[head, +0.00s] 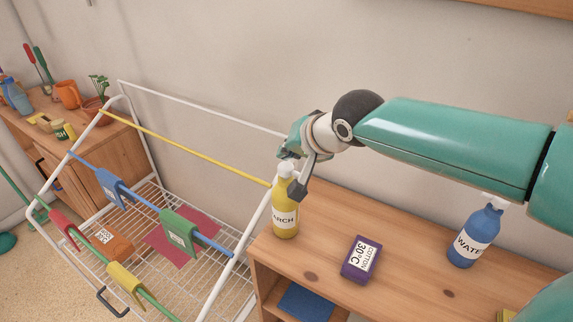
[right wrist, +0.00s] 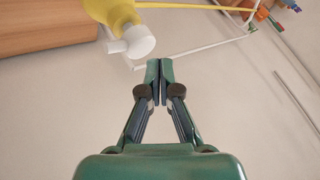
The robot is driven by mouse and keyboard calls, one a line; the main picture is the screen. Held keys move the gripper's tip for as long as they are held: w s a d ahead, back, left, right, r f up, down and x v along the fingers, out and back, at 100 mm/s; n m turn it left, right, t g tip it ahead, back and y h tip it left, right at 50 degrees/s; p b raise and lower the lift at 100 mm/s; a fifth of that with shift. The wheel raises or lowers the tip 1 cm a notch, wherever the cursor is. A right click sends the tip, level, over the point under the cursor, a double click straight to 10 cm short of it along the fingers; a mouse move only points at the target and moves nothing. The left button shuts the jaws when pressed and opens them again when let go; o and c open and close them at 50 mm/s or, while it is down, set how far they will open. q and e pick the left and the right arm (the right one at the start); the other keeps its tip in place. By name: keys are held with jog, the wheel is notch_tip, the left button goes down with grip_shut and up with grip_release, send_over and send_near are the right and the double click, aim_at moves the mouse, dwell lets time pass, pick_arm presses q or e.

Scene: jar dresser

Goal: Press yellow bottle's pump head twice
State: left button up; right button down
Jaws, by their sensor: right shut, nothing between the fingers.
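The yellow bottle (head: 285,218) stands upright at the left end of the wooden dresser top, with a label ending in "ARCH". Its white pump head (head: 286,168) is on top, partly overlapped by my right gripper (head: 298,188). In the right wrist view, the yellow bottle (right wrist: 108,12) and its white pump head (right wrist: 139,41) show at the top, left of my right gripper's fingertips (right wrist: 160,66). The fingers are shut with nothing between them and look close beside the pump head. I cannot tell whether they touch it. My left gripper is not in view.
A white drying rack (head: 232,275) with coloured rails and pegs adjoins the dresser's left end. A second wooden cabinet (head: 110,150) stands far left.

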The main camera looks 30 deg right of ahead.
aim_at(288, 167)
jog(key=shift+f, duration=0.1)
dwell(0.8)
jog(key=shift+s+f+b, duration=0.1)
jog(key=shift+f+b, duration=0.2)
jog(key=shift+b, duration=0.3)
jog(key=shift+f+b, duration=0.85)
jog(key=shift+b, duration=0.05)
dwell(0.8)
jog(key=shift+r, duration=0.1)
jog(key=shift+r+p, duration=0.9)
jog(key=shift+r, duration=0.3)
jog(key=shift+r+p, duration=1.85)
jog(key=shift+r, duration=0.7)
